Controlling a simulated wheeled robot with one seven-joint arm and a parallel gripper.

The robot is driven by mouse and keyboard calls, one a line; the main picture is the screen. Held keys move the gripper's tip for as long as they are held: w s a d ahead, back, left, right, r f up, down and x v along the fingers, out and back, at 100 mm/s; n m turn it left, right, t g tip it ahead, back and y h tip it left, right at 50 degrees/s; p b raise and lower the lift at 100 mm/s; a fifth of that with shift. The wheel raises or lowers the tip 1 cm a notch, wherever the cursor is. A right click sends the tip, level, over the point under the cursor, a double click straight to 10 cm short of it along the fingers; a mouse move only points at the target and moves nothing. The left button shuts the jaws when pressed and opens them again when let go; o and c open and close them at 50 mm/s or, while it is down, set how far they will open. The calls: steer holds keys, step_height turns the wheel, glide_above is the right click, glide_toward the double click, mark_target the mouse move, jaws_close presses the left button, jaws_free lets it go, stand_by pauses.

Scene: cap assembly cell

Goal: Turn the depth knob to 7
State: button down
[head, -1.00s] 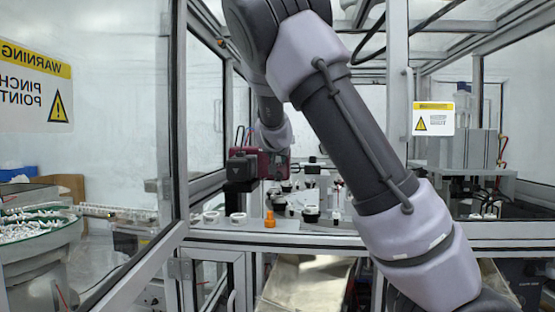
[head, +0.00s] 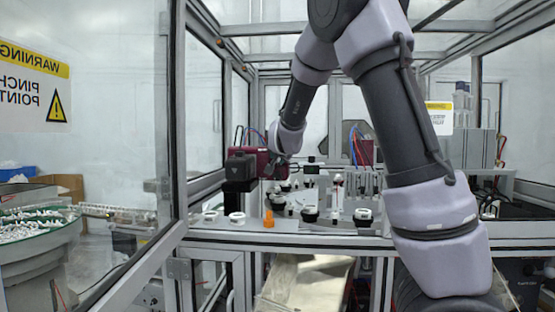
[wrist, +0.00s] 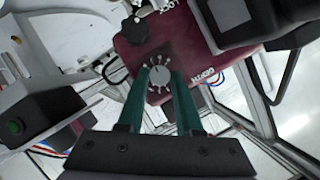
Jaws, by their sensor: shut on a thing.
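The depth knob (wrist: 159,75) is a small pale round dial with a ring of light marks on a dark red housing (wrist: 195,40). The marks are too small to read, so I cannot tell its setting. In the wrist view my gripper (wrist: 161,76) has its two green fingers on either side of the knob, shut on it. In the head view the dark red housing (head: 267,155) stands at the centre left with my arm's end against its right side. The knob and the fingers are hidden there.
A black star-shaped handle (wrist: 134,29) sits close to the knob, and a black block (wrist: 237,20) is at upper right. A black box with a green button (wrist: 40,115) is at left. An orange part (head: 269,219) and white rings stand on the table. Frame posts surround the cell.

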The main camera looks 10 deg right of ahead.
steer(key=c, duration=0.6)
jaws_free()
steer(key=shift+s, duration=0.1)
steer(key=shift+v, duration=5.3)
